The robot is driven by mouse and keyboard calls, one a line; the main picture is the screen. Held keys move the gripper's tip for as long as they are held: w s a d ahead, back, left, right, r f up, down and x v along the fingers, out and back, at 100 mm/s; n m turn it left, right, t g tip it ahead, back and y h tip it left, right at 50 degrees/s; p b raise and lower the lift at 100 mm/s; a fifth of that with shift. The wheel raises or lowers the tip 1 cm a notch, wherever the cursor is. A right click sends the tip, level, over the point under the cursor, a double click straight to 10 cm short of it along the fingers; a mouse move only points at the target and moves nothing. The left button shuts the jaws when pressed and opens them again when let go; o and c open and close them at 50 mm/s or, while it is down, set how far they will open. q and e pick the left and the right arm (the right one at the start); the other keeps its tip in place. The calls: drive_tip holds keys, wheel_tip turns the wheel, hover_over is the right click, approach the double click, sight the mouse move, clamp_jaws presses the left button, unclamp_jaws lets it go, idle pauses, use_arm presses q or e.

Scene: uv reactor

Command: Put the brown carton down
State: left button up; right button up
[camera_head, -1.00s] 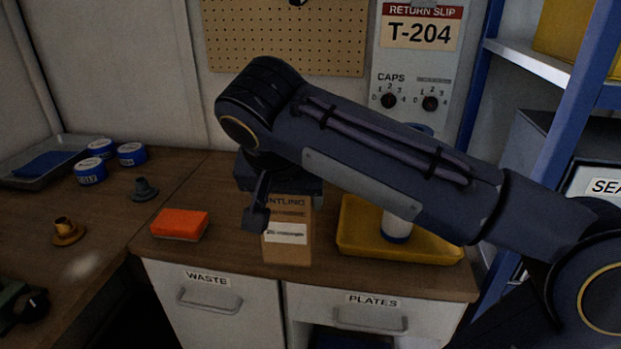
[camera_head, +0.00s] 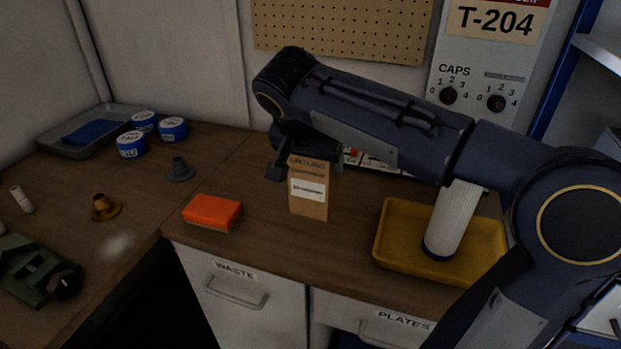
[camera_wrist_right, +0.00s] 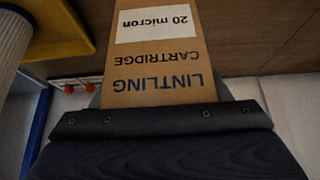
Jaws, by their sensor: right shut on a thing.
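The brown carton (camera_head: 309,193), marked "LINTLING CARTRIDGE" with a white label, is upright above or on the wooden counter, right of the orange sponge. I cannot tell whether its base touches the counter. My right gripper (camera_head: 300,153) is shut on its upper part, reaching in from the right. In the right wrist view the carton (camera_wrist_right: 155,50) extends from the dark gripper (camera_wrist_right: 155,118), its print upside down; the fingertips are hidden. My left gripper is not in view.
The orange sponge (camera_head: 212,212) lies left of the carton. A yellow tray (camera_head: 390,240) with a white cylinder (camera_head: 453,215) stands to the right. A grey fitting (camera_head: 180,170), blue-labelled tins (camera_head: 132,145) and a grey tray (camera_head: 62,150) are at left. Some bare counter surrounds the carton.

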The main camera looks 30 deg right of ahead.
drive_tip(key=shift+w+f, duration=0.7)
drive_tip(key=shift+f, duration=0.15)
drive_tip(key=shift+w+f+b, duration=0.15)
drive_tip(key=shift+f, duration=0.75)
drive_tip(key=shift+w+f+b, duration=0.1)
drive_tip(key=shift+f+b, duration=0.05)
drive_tip(key=shift+f, duration=0.7)
drive_tip(key=shift+f, duration=0.15)
drive_tip(key=shift+f, duration=0.15)
drive_tip(key=o, duration=1)
drive_tip(key=shift+c, duration=0.2)
